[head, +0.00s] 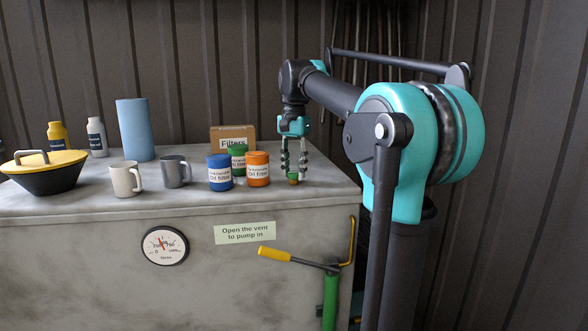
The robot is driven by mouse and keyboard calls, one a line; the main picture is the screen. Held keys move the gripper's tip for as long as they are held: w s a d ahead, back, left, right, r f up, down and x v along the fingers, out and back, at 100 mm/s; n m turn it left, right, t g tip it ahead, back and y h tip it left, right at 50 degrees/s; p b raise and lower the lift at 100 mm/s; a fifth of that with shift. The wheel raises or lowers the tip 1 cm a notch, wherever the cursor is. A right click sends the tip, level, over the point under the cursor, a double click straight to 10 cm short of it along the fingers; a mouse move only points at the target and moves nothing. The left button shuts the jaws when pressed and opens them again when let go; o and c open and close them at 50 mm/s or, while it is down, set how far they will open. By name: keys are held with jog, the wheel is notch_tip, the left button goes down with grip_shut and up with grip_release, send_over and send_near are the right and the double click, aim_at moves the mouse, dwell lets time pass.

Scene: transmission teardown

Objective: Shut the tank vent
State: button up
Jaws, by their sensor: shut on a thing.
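The tank (100,245) is a large grey metal box with a flat top. A small green and yellowish knob (293,178), which looks like the tank vent, is at the right end of the top, near the front edge. My gripper (293,172) points straight down and is shut on this knob. The fingers cover part of it, so I cannot tell how far it is turned. A label (245,233) on the tank's front reads "Open the vent to pump in".
Blue (220,173), green (238,151) and orange (258,169) oil filter cans stand just left of my gripper, with a Filters box (232,135) behind. Two mugs, a blue roll, bottles and a lidded pan are further left. A pump (330,300) with a yellow handle is in front.

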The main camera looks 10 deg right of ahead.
aim_at(294, 172)
jog(key=shift+m, duration=0.5)
jog(key=o, duration=1.2)
jog(key=shift+c, duration=0.2)
jog(key=shift+r, duration=0.1)
notch_tip(294, 172, up, 12)
